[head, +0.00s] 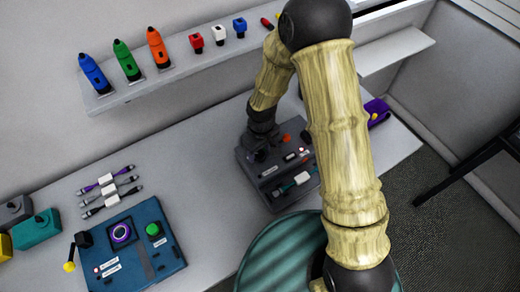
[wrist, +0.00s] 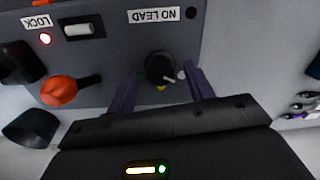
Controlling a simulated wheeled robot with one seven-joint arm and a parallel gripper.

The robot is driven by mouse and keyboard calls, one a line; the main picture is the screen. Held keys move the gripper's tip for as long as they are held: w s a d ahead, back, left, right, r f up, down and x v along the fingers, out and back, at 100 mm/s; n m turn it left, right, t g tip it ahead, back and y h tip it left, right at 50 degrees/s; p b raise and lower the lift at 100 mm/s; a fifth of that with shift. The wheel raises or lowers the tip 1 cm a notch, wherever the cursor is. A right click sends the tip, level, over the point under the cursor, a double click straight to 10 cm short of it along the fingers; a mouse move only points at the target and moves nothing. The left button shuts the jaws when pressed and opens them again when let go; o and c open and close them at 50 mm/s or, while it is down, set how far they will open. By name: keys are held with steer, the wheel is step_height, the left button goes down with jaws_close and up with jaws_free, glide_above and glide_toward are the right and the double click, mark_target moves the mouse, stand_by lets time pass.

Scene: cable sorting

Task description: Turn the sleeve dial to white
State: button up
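The sleeve dial (wrist: 160,66) is a small black knob on a grey box (wrist: 115,47), seen upside down in the wrist view. Its pale pointer mark slants to the lower right, between a yellow dot below and a white dot (wrist: 181,74) at right. A green dot is at its left. My gripper (wrist: 161,82) has its two purple fingers apart, one on each side of the dial; contact cannot be told. In the head view the grey box (head: 252,183) is on the table, and my arm and gripper hide the dial.
A blue panel (head: 172,255) and several cables (head: 104,191) lie to the left. A shelf (head: 180,75) holds coloured tools behind.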

mark_target(261, 152)
steer(key=shift+r, duration=0.1)
step_height(261, 152, up, 17)
steer(key=b, duration=0.2)
steer(key=shift+w+d, duration=0.15)
steer(key=shift+d, duration=0.05)
stand_by(0.4)
stand_by(0.4)
steer(key=s+d+m+t, duration=0.1)
steer(key=s+d+m, duration=0.3)
steer(key=d, duration=0.5)
steer(key=s+d+m+t, duration=0.1)
steer(key=s+d+m, duration=0.2)
steer(key=d, duration=0.7)
steer(key=shift+s+d+m+t, duration=0.25)
steer(key=shift+s+m+t, duration=0.15)
steer(key=shift+m, duration=0.8)
